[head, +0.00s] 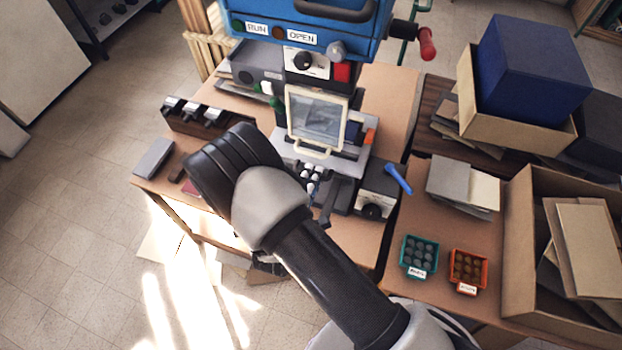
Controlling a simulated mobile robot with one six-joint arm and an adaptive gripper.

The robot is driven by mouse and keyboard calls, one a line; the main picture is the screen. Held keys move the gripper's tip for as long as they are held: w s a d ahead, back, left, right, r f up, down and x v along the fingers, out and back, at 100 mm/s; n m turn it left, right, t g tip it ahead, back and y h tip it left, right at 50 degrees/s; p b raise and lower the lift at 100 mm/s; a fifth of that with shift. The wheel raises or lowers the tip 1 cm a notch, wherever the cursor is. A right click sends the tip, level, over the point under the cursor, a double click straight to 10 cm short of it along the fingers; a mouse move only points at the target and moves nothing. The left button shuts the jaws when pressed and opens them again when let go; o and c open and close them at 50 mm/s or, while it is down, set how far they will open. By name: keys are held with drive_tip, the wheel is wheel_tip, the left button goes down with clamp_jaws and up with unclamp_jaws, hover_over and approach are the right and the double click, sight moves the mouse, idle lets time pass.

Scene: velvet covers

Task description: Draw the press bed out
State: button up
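The press (300,30) stands on the bench at the top middle, with a blue body, RUN and OPEN labels, and a red-knobbed crank (427,45) on its right. Below it, a clear panel in a cream frame (291,120) stands tilted, with a cream handle (313,151) along its lower edge. Grey machine parts lie under and in front of the panel. I cannot tell which part is the press bed or how far out it is. My arm reaches up from the bottom right and bends left of the panel.
A grey box with a black knob (375,192) and a blue-handled tool (397,179) are right of the press. A green tray (403,257), an orange tray (452,279) and a carton (517,235) stand farther right. A dark rack (180,122) and grey block (154,158) are at left.

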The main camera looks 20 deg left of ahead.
drive_tip(key=shift+c, duration=0.3)
clamp_jaws()
idle(0.6)
